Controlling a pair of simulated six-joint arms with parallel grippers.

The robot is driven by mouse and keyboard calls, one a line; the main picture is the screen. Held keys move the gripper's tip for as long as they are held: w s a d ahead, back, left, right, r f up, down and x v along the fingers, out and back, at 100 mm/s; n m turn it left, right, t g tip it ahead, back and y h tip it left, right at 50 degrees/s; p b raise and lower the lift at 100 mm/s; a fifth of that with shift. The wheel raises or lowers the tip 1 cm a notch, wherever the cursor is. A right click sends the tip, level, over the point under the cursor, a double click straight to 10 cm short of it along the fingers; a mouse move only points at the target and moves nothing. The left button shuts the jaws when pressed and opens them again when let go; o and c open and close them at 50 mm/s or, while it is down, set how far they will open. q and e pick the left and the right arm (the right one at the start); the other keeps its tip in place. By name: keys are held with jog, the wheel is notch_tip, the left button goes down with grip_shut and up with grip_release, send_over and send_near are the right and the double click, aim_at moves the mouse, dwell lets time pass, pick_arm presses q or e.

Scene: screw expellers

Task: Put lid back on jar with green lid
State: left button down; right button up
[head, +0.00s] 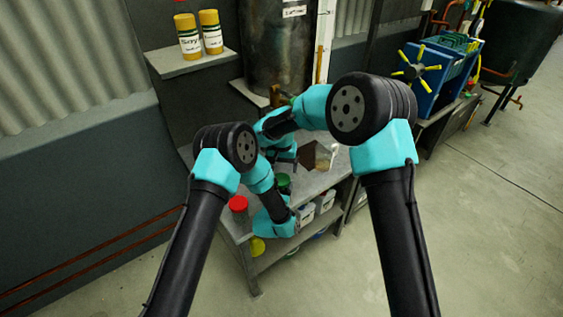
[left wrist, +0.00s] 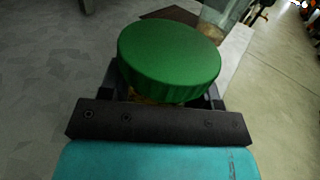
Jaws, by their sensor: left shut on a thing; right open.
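The green lid (left wrist: 168,52) fills the middle of the left wrist view, upright and seen from above. A yellowish-brown strip of the jar (left wrist: 150,98) shows just under its rim. My left gripper (left wrist: 163,92) has a finger on each side below the lid and is shut on the jar. I cannot tell how firmly the lid is seated. In the head view the green lid (head: 283,180) shows small above the shelf top, partly hidden by my left arm. My right gripper (head: 284,154) is open, just behind and above the lid.
A red-lidded jar (head: 238,204) stands on the bench top (head: 318,180) to the left. A brown piece (head: 310,155) and a clear jar (head: 326,156) are to the right. A lower shelf (head: 270,258) holds a yellow item (head: 257,246). Two yellow cans (head: 187,38) stand on a higher shelf.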

jog(key=n, duration=0.4)
jog(key=shift+r, duration=0.15)
jog(key=n, duration=0.4)
jog(key=shift+r, duration=0.1)
jog(key=n, duration=0.4)
jog(key=shift+r, duration=0.1)
jog(key=n, duration=0.3)
jog(key=shift+r+n, duration=0.15)
jog(key=shift+n, duration=0.25)
jog(key=n, duration=0.3)
jog(key=shift+r+n, duration=0.1)
jog(key=shift+n, duration=0.3)
jog(key=n, duration=0.4)
jog(key=shift+r, duration=0.1)
jog(key=n, duration=0.3)
jog(key=shift+r+n, duration=0.1)
jog(key=shift+n, duration=0.3)
jog(key=n, duration=0.4)
jog(key=shift+r, duration=0.1)
